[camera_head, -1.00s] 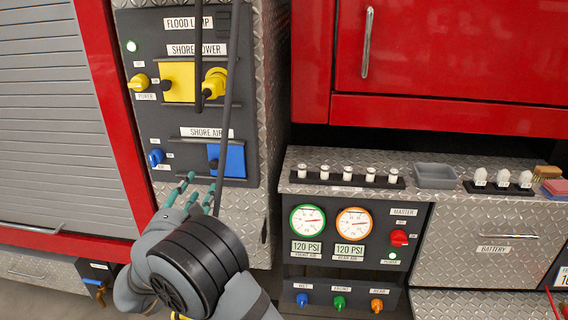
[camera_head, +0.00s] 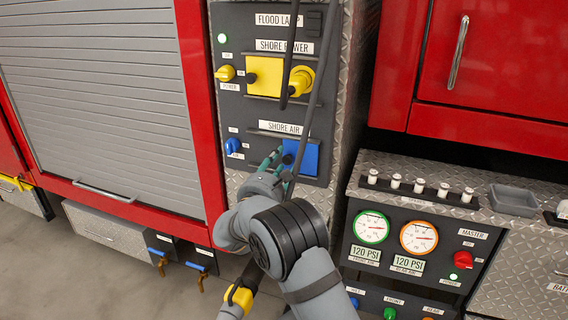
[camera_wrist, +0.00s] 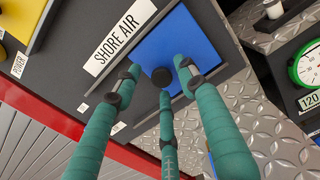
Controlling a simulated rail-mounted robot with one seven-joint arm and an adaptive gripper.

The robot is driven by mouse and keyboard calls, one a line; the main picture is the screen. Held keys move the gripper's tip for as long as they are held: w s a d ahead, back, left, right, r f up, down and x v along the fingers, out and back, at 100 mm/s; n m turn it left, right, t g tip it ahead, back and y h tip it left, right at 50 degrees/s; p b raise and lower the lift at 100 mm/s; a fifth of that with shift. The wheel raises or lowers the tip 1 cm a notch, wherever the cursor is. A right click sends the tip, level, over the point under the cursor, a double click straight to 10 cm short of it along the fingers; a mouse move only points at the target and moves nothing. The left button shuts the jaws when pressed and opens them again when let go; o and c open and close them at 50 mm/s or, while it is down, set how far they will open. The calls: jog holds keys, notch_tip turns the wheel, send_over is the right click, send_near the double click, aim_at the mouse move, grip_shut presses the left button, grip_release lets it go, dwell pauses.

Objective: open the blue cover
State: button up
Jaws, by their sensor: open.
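The blue cover (camera_head: 303,157) is a flat square plate under the SHORE AIR label on the dark panel. It also shows in the wrist view (camera_wrist: 205,48), where it looks closed against the panel. My gripper (camera_head: 280,162) has green fingers and is open at the left part of the cover. In the wrist view my gripper (camera_wrist: 160,80) has its fingertips spread over the cover's lower left part, around a small dark round knob (camera_wrist: 162,77). I cannot tell whether the fingers touch the knob or the cover.
A blue knob (camera_head: 233,146) sits left of the cover. Above are a yellow cover (camera_head: 264,76) and a yellow plug (camera_head: 301,81). A dark cable (camera_head: 318,85) hangs down past the cover. A gauge panel (camera_head: 410,245) stands at the right.

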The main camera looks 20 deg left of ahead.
jog(key=shift+c, duration=0.6)
grip_shut()
jog(key=shift+r, duration=0.1)
